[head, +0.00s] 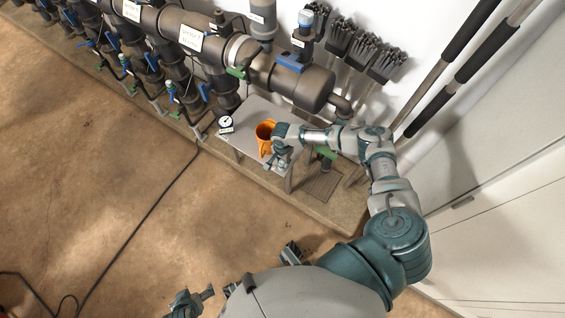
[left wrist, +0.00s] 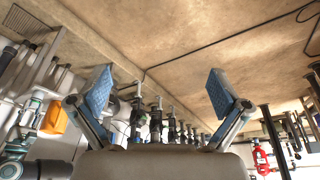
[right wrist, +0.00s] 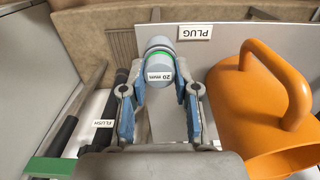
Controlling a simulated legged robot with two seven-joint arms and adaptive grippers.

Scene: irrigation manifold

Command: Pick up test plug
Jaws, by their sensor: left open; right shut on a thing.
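The test plug (right wrist: 158,65) is a grey cylinder with a green ring and a "20 mm" label, seen in the right wrist view. My right gripper (right wrist: 160,105) is shut on it, with a blue-padded finger on each side. In the head view my right gripper (head: 281,160) is at the front edge of the grey stand (head: 262,108), right beside the orange jug; the plug is too small there to make out clearly. I cannot tell whether the plug touches a surface. My left gripper (left wrist: 158,95) is open and empty, away from the stand, its fingers wide apart.
An orange jug (head: 265,138) with a handle stands close to my right gripper; it fills the right of the right wrist view (right wrist: 260,110). A "PLUG" label (right wrist: 195,32) lies behind the plug. A gauge (head: 226,122) sits on the stand's left. Pipes and valves (head: 190,45) run behind.

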